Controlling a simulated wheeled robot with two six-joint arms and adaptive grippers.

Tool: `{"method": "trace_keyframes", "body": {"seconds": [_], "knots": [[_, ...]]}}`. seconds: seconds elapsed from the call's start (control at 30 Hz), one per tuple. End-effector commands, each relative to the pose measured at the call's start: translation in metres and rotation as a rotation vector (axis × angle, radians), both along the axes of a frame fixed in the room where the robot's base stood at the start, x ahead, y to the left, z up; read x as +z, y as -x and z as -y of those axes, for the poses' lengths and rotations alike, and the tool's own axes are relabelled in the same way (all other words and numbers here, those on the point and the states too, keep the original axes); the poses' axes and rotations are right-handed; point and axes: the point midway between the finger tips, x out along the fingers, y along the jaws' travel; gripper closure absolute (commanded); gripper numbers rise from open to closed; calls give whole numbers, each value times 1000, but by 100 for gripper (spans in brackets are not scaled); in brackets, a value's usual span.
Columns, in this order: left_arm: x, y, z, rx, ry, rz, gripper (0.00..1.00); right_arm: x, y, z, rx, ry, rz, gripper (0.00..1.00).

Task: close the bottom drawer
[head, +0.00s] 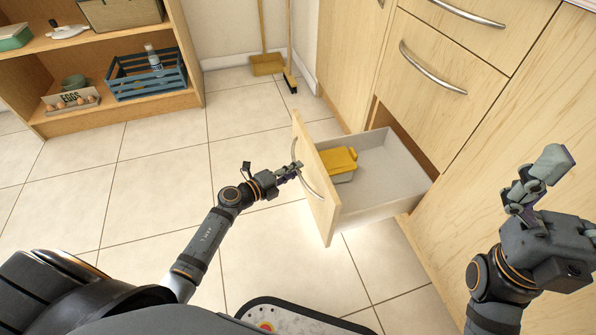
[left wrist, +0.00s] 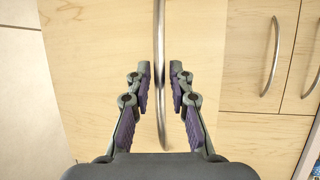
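The bottom drawer (head: 322,215) is pulled well out of the wooden cabinet. Its front has a curved metal handle (head: 308,183), which stands upright in the left wrist view (left wrist: 161,75). My left gripper (head: 294,170) is at this handle. In the left wrist view its two fingers (left wrist: 160,85) are spread, one on each side of the handle, with gaps between. A yellow-lidded container (head: 338,160) lies in the drawer near its front. My right gripper (head: 540,182) is raised at the right, away from the drawer; its finger gap is not clear.
Closed drawers (head: 428,88) are above the open one. A wooden shelf (head: 120,112) with a blue crate (head: 145,75) and eggs stands at the back left. A broom and dustpan (head: 267,64) lean by the back wall. The tiled floor left of the drawer is clear.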

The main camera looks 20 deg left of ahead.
Motion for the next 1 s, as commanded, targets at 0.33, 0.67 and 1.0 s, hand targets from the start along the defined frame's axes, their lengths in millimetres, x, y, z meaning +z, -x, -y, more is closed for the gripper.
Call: {"method": "trace_keyframes", "body": {"seconds": [0.33,0.67,1.0], "knots": [[-4,-15,10,0,-1,-1,79,-7,0,-1,-5,2,0,0],[-4,-15,10,0,-1,-1,100,-7,-1,-1,-5,1,-1,0],[-4,-15,10,0,-1,-1,100,-7,-1,0,-5,0,-1,0]]}}
